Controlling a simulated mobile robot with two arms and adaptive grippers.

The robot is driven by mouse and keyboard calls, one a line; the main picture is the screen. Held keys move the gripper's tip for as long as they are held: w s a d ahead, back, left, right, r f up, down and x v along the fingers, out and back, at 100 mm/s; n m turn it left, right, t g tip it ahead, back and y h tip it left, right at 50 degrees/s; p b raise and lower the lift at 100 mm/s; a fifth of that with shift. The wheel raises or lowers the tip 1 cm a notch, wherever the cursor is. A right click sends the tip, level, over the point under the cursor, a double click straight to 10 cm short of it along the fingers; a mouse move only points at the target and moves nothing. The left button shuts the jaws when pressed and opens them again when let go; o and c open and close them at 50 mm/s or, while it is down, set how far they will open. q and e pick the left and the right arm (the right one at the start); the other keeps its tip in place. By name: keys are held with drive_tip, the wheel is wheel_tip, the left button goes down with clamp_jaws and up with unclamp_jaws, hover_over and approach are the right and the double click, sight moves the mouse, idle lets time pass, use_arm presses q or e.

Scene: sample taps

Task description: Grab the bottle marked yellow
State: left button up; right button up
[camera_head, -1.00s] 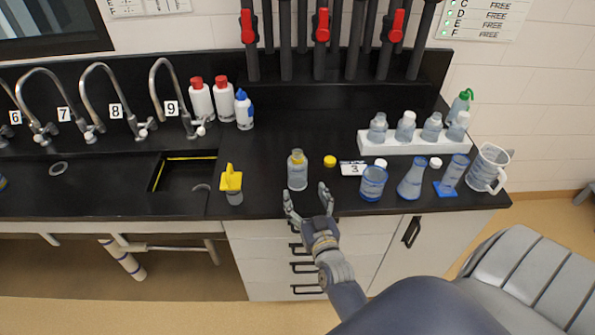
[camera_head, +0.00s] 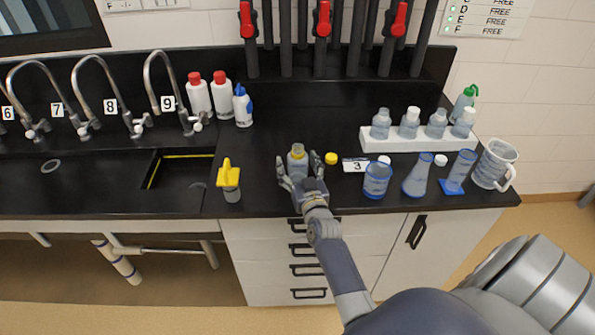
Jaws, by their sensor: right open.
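A small clear bottle with a yellow band at its neck (camera_head: 297,159) stands upright and uncapped near the front edge of the black bench (camera_head: 262,150). A yellow cap (camera_head: 331,158) lies on the bench just to its right. My right gripper (camera_head: 299,176) is open at the bottle's front, with its fingers on either side of the bottle's lower part. The gripper hides the bottle's base, and I cannot tell whether the fingers touch it. My left gripper is not in view.
A yellow-topped container (camera_head: 229,180) stands left of the bottle, beside the sink (camera_head: 180,183). To the right are a card marked 3 (camera_head: 355,165), a beaker (camera_head: 377,180), a flask (camera_head: 419,176), a cylinder (camera_head: 459,172) and a jug (camera_head: 494,165). A white rack (camera_head: 405,140) holds several bottles behind.

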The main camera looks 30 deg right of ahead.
drive_tip(key=shift+r, duration=0.1)
drive_tip(key=shift+s, duration=0.1)
drive_tip(key=shift+c, duration=1.3)
drive_tip(key=c, duration=0.9)
drive_tip(key=shift+r, duration=0.1)
